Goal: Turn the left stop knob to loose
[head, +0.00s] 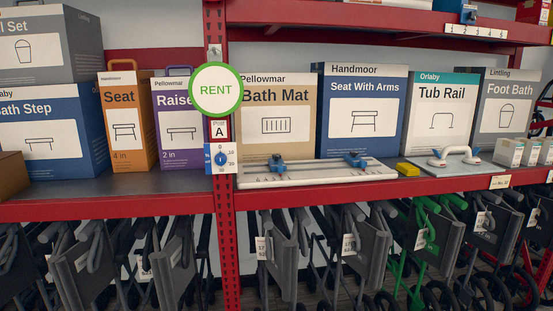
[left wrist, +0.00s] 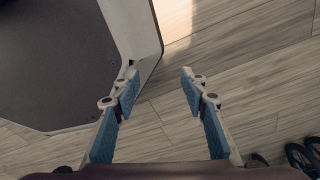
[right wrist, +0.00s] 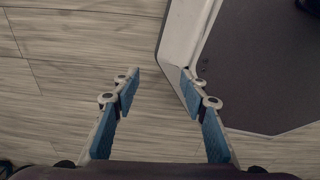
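A long white rail board (head: 315,174) with a printed scale along its front lies on the red-edged shelf. Two blue stops with knobs sit on it: the left stop knob (head: 277,163) and the right stop knob (head: 354,160). The setting of the left knob is too small to read. My left gripper (left wrist: 158,88) is open and empty above the wood floor in the left wrist view. My right gripper (right wrist: 160,82) is open and empty in the right wrist view. Neither gripper shows in the head view, and neither is near the rail.
A blue dial (head: 221,158) on a white plate is on the red post, below a green-ringed RENT sign (head: 216,90). Boxes such as Bath Mat (head: 277,105) stand behind the rail. A yellow block (head: 408,168) lies to its right. Folded walkers hang or stand below the shelf.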

